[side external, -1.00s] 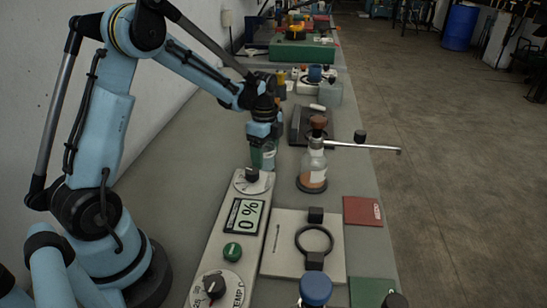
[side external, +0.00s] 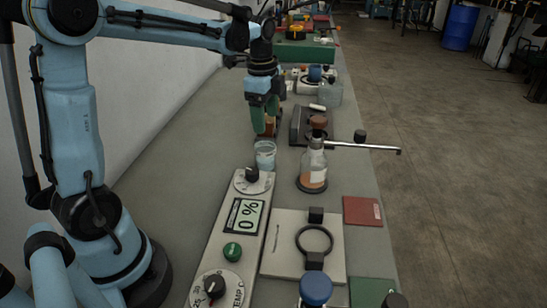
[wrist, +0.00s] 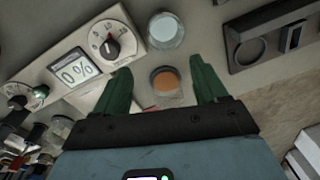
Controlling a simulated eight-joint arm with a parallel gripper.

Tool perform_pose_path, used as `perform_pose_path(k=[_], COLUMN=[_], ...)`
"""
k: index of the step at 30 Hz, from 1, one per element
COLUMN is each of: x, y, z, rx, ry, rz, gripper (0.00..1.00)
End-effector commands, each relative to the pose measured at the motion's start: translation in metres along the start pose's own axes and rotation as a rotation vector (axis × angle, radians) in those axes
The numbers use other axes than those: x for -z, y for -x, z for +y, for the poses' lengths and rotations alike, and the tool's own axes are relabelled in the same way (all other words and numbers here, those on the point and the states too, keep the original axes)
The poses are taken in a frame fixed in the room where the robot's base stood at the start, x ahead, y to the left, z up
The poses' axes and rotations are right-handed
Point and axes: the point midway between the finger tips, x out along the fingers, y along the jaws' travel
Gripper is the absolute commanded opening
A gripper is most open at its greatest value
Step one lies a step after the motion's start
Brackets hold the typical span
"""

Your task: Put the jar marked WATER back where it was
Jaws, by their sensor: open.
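A clear jar with pale bluish contents (side external: 265,155) stands on the bench just beyond the dial end of the control panel. It shows from above in the wrist view (wrist: 165,30). Its marking is not readable. A jar with brown contents (wrist: 165,80) stands beside it, partly hidden by my fingers in the side view. My gripper (side external: 266,132) is open and empty, pointing down beyond the pale jar. In the wrist view its green fingers (wrist: 158,85) are spread on either side of the brown jar; I cannot tell their height over it.
The panel (side external: 240,225) reads 0 %. Right of the pale jar stands a flask with brown liquid (side external: 313,175), with a metal rod (side external: 365,146) reaching right. A dark device (side external: 300,125) lies behind it.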

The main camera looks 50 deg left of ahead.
Motion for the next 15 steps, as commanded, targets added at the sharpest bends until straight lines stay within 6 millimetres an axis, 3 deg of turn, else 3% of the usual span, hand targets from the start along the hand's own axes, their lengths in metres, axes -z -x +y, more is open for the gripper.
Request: perform_pose_path(k=[7, 15], x=[0.023, 0.037], y=[0.019, 0.016], z=[0.057, 0.117], rx=[0.159, 0.264], ry=[0.343, 0.727], rz=[0.101, 0.308], gripper=[0.72, 0.72])
